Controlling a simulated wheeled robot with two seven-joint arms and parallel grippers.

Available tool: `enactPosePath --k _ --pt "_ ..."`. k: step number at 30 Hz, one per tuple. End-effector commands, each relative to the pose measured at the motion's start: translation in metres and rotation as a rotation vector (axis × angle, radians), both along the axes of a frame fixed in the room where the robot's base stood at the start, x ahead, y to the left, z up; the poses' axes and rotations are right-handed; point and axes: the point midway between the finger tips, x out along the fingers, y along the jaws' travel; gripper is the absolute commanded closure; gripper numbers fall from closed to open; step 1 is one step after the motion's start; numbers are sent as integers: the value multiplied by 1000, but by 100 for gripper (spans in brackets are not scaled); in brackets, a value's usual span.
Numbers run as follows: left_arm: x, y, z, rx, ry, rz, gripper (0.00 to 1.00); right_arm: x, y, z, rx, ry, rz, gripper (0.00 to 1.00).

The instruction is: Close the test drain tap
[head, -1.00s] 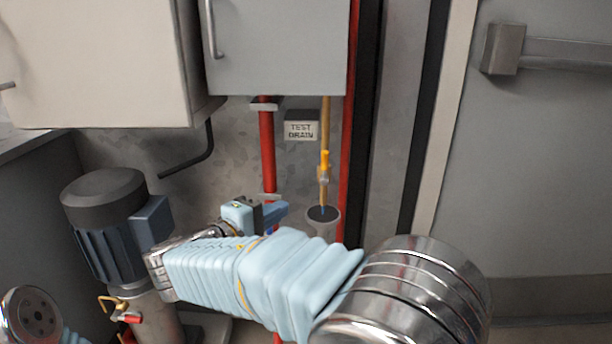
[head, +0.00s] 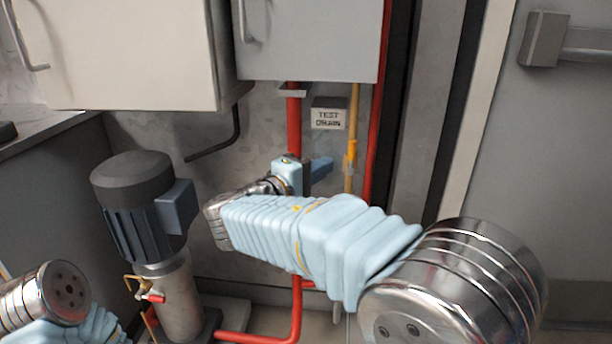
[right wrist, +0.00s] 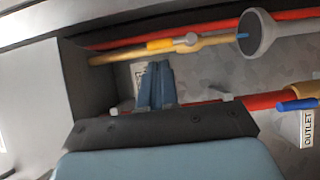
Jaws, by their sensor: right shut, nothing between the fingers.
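The test drain tap has a yellow handle (head: 350,158) that lies in line with its thin brass pipe, below the TEST DRAIN sign (head: 328,116). The handle (right wrist: 160,45) also shows in the right wrist view. There the pipe's end meets a grey drain cup (right wrist: 258,35), with a bit of blue at its mouth that looks like water. My right gripper (head: 322,166) is just left of the tap in the head view. Its blue fingers (right wrist: 155,68) are shut and empty, apart from the handle in the picture. My left gripper is out of view; only its arm shows lower left.
Red pipes (head: 294,125) run down the wall on both sides of the tap. A grey cabinet (head: 310,40) hangs above. A dark pump motor (head: 145,215) stands left. In the right wrist view a blue lever (right wrist: 298,105) sits by an OUTLET label (right wrist: 307,128).

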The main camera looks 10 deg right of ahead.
Motion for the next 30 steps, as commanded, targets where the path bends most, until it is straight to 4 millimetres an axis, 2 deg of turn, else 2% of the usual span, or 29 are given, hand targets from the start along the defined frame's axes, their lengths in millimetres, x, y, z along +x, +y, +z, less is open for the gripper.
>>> enactPosePath --k 6,12,30 --pt "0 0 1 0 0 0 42 27 -33 0 1 1 -2 100" --pt "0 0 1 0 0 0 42 41 -49 0 -1 1 -1 100" --pt "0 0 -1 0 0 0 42 44 -54 0 15 -4 0 100"
